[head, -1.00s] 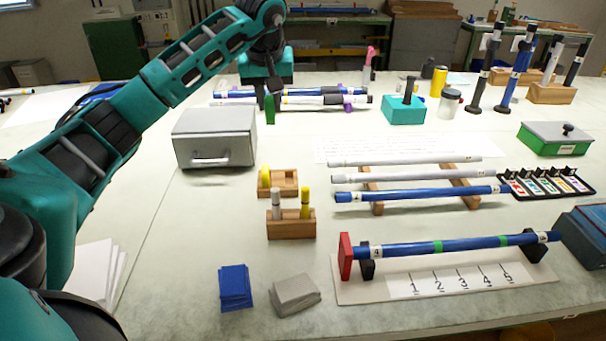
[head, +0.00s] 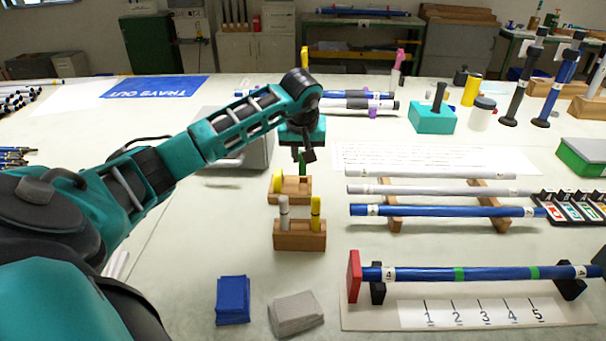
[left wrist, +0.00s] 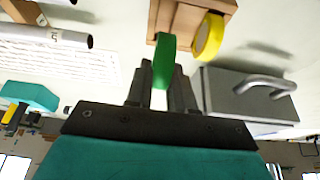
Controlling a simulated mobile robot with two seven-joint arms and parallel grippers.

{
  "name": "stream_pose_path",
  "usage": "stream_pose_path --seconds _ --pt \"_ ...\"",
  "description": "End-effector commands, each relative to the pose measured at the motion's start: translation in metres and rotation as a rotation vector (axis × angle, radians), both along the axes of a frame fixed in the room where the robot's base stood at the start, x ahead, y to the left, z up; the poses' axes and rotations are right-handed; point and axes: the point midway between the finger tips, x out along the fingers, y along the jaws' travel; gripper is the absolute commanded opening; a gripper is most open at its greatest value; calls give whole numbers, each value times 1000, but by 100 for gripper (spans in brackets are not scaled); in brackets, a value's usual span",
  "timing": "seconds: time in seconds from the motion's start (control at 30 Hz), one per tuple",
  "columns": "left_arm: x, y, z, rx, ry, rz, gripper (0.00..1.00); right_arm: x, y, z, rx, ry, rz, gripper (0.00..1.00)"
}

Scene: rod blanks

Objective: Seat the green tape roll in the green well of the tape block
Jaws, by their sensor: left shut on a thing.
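The tape block is a small wooden block (head: 290,199) in the middle of the table, with a yellow tape roll (head: 278,182) in its left part. My left gripper (head: 303,160) is shut on the green tape roll (left wrist: 165,60) and holds it upright, over or just at the right part of the block. In the left wrist view, the green roll is beside the yellow roll (left wrist: 208,38) and overlaps the block's edge (left wrist: 222,6). I cannot tell whether the green roll touches the block. The green well is hidden. My right gripper is not in view.
A wooden stand (head: 300,236) with a white and a yellow marker is just in front of the block. A grey box (head: 236,150) with a handle stands behind left. Rods on wooden rests (head: 440,210) lie to the right.

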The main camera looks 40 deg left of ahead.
Motion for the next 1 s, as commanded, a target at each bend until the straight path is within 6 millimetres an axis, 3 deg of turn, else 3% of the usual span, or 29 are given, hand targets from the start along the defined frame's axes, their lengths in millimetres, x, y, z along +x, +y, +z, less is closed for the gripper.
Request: stream_pose_path --seconds 0.27,0.47,0.87,0.9,1.0 --pt "0 0 -23 -1 1 0 0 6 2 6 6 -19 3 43" --pt "0 -1 -52 -2 3 -1 0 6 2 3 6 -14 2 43" --pt "0 0 -58 0 -1 -1 0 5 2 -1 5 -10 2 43" --pt "0 0 -56 0 -1 0 26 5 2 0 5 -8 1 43" --pt "0 0 -56 -1 -1 0 36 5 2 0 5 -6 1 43"
